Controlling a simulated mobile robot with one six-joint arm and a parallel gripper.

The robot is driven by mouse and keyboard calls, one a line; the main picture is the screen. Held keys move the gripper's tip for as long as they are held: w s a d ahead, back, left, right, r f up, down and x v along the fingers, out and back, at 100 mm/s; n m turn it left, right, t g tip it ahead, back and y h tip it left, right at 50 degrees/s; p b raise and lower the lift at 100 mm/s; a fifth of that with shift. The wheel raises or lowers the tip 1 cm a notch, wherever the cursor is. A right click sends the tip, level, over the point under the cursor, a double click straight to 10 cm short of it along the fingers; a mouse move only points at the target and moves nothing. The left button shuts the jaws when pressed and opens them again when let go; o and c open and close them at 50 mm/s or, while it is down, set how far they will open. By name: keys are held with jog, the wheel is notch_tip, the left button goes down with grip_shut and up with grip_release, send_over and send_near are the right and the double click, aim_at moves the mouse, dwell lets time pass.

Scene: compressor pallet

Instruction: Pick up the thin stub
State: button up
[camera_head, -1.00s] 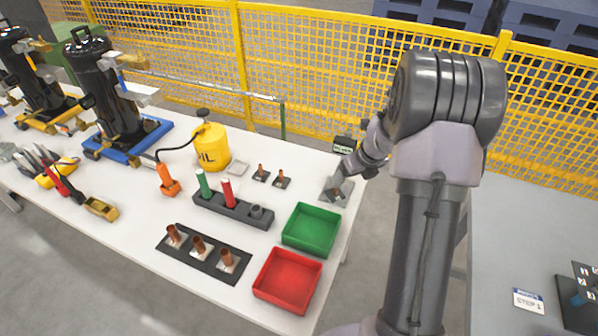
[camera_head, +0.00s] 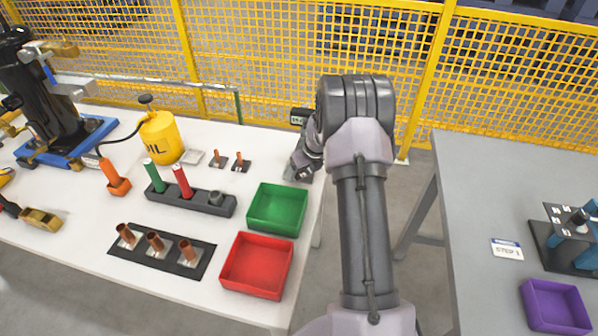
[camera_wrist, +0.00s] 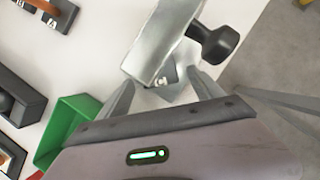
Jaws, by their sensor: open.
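Two thin copper stubs (camera_head: 217,156) (camera_head: 239,158) stand on small dark plates near the back of the white table. One plate, marked A and B, shows with a copper piece (camera_wrist: 42,5) at the top left of the wrist view. My gripper (camera_wrist: 160,82) is open, right of these plates, near the table's right edge. A silver block with a black knob (camera_wrist: 215,44) lies just beyond its fingertips, over a grey plate marked C (camera_wrist: 178,88). Whether a finger touches the block is unclear. In the head view my arm partly hides this spot.
A green tray (camera_head: 250,222) and red tray (camera_head: 228,277) stand at the table's right side. Black racks hold thicker copper stubs (camera_head: 155,242) and coloured handles (camera_head: 182,182). A yellow oil can (camera_head: 172,150) stands behind. A grey table (camera_head: 470,200) is at right, beyond a gap.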

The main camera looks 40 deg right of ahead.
grip_shut()
